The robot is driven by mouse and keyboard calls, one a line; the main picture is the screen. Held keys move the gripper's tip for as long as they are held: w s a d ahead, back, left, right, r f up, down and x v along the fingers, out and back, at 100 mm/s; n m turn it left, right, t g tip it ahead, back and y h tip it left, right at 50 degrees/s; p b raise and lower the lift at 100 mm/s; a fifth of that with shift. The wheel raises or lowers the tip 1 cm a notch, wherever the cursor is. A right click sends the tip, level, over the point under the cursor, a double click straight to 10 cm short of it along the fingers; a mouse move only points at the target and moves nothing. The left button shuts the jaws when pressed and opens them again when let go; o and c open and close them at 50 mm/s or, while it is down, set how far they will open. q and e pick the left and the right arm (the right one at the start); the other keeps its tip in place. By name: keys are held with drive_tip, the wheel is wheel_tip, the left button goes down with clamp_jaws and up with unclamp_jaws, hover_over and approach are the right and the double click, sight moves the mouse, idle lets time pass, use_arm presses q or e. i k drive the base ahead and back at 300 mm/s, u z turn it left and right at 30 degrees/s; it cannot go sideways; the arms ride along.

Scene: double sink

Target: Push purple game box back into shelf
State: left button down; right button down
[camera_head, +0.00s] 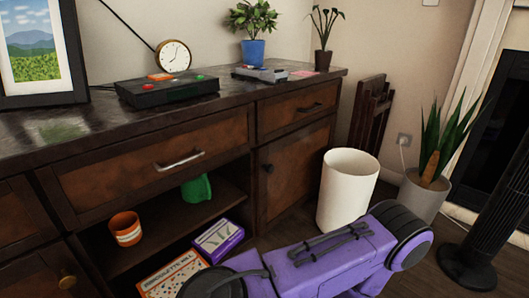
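The purple game box (218,240) lies in the open lower compartment of the dark wooden cabinet, near the front edge of the shelf (150,240). Its grey-and-purple top faces up. An orange-and-white box (172,276) lies beside it on the left, close to the front, its lower part cut off by a large purple-and-black body part of mine. Neither of my grippers shows in the head view, so I cannot see their fingers or their place relative to the box.
An orange cup (126,229) and a green item (197,190) stand deeper in the compartment. A white bin (346,190) stands right of the cabinet, with a potted plant (424,195) and black tower (480,215) beyond. A black console (166,90) rests on the cabinet top.

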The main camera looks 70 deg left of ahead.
sight(217, 240)
drive_tip(key=i, duration=1.1)
drive_tip(key=u, duration=4.35)
drive_tip(key=i, duration=0.45)
